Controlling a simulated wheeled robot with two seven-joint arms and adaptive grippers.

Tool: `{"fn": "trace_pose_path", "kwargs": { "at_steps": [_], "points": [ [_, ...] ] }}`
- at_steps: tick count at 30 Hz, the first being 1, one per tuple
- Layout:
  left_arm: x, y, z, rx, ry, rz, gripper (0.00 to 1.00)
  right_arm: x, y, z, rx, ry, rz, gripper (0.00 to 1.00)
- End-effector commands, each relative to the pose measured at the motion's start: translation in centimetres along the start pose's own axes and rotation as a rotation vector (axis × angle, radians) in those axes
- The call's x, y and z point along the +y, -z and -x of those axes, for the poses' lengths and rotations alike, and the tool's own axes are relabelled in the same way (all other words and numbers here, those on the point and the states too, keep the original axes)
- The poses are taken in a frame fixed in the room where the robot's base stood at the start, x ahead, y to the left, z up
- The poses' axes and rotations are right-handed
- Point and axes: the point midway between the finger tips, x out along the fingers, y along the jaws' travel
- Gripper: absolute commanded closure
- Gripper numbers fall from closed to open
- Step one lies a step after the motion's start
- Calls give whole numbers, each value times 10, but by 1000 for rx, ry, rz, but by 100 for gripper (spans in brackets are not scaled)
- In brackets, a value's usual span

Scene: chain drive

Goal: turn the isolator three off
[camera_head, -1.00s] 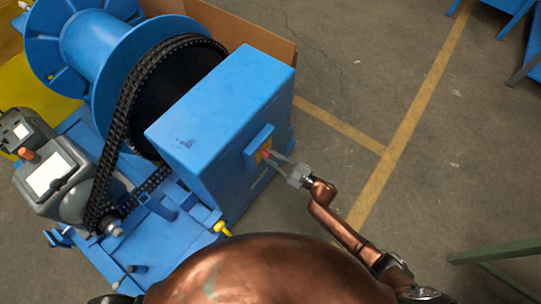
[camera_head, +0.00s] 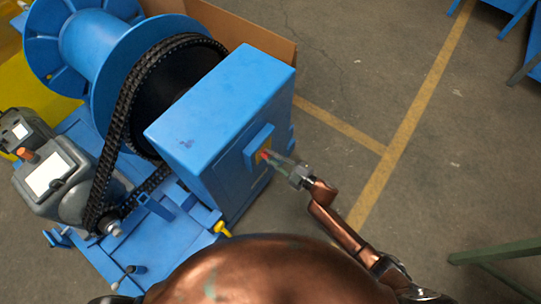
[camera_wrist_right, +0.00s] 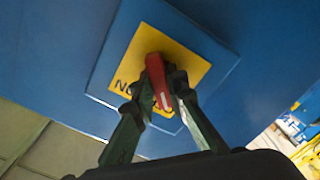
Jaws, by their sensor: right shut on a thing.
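The isolator has a red handle (camera_wrist_right: 158,82) on a yellow plate (camera_wrist_right: 190,66) with partly hidden black lettering. It is mounted on a blue square pad on the side of the blue cabinet (camera_head: 205,115). In the head view the red handle (camera_head: 265,154) is small at the cabinet's right face. My right gripper (camera_wrist_right: 160,100) is shut on the red handle, one finger on each side. In the head view my right gripper (camera_head: 279,161) reaches the handle from the lower right. The handle's exact angle is hard to tell in the head view. My left gripper is not in view.
A blue drum (camera_head: 95,45) with a black chain (camera_head: 118,125) stands left of the cabinet. A grey motor unit (camera_head: 50,180) and a yellow-knobbed lever (camera_head: 222,228) are on the blue base.

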Motion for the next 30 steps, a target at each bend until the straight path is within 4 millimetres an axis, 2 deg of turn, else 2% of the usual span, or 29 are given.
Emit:
{"fn": "trace_pose_path", "kwargs": {
  "at_steps": [2, 3, 10, 21, 26, 30],
  "points": [
    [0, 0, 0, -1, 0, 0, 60, -1, -1, 1, -3, 2, 2, 100],
    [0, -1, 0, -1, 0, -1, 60, -1, -1, 1, -3, 2, 2, 86],
    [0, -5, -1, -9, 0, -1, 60, -1, -1, 0, -1, 2, 1, 70],
    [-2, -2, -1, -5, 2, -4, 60, 0, -1, 6, -1, 1, 0, 70],
    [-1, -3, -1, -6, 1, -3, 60, -1, -1, 31, -3, 2, 1, 70],
    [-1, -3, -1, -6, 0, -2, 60, -2, -1, 61, -4, 2, -1, 70]
  ]
}}
